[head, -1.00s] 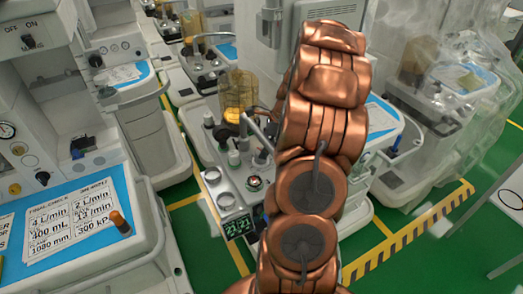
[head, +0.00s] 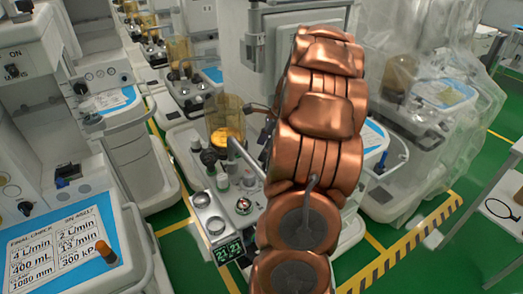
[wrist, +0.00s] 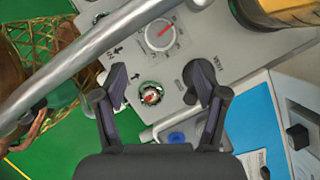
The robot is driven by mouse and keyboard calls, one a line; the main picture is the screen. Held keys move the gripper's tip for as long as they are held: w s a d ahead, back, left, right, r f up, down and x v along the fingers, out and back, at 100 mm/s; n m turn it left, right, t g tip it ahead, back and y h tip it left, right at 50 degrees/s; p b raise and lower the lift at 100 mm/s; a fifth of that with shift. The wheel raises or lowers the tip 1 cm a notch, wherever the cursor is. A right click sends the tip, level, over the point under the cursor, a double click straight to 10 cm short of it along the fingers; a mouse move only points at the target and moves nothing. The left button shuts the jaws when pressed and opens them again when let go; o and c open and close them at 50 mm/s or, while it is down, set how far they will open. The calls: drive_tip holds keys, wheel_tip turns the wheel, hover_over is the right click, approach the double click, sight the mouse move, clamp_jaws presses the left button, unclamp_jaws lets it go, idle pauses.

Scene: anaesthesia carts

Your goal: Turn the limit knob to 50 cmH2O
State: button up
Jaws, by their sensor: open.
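A white round dial with a red pointer line (wrist: 160,33), which looks like the limit knob, is on a grey cart panel near the top of the wrist view. Markings surround it, too small to read. My gripper (wrist: 160,88) is open and empty, its dark fingers spread below the dial in the picture. A round fitting with a red centre (wrist: 151,95) shows between the fingers. In the head view, my copper arm hides my gripper and part of the cart panel (head: 217,205). I cannot pick out the dial there.
A grey tube (wrist: 80,65) crosses the wrist view at left. A blue-topped cart (head: 125,215) is at left. A plastic-draped machine (head: 425,80) is at right.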

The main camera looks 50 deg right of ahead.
sight(249, 172)
drive_tip(key=shift+w+a+f+n+g+y+p, duration=0.3)
drive_tip(key=shift+w+a+f+n+g, duration=0.2)
drive_tip(key=shift+f+n, duration=1.15)
drive_tip(key=shift+w+a+f+n+g+y+p, duration=0.15)
drive_tip(key=shift+w+a+f+n+g+p, duration=0.35)
drive_tip(key=shift+f+n, duration=1.15)
drive_tip(key=shift+w+a+f+n+g+y+p, duration=0.25)
drive_tip(key=shift+w+a+f+n+g, duration=0.35)
drive_tip(key=shift+f+n, duration=1.05)
drive_tip(key=shift+w+d+f+m, duration=0.1)
drive_tip(key=shift+d+f+m, duration=0.1)
drive_tip(key=shift+f+m, duration=0.25)
drive_tip(key=shift+c, duration=0.2)
drive_tip(key=shift+r, duration=0.1)
drive_tip(key=c, duration=1)
drive_tip(key=shift+a, duration=0.15)
drive_tip(key=shift+c, duration=0.5)
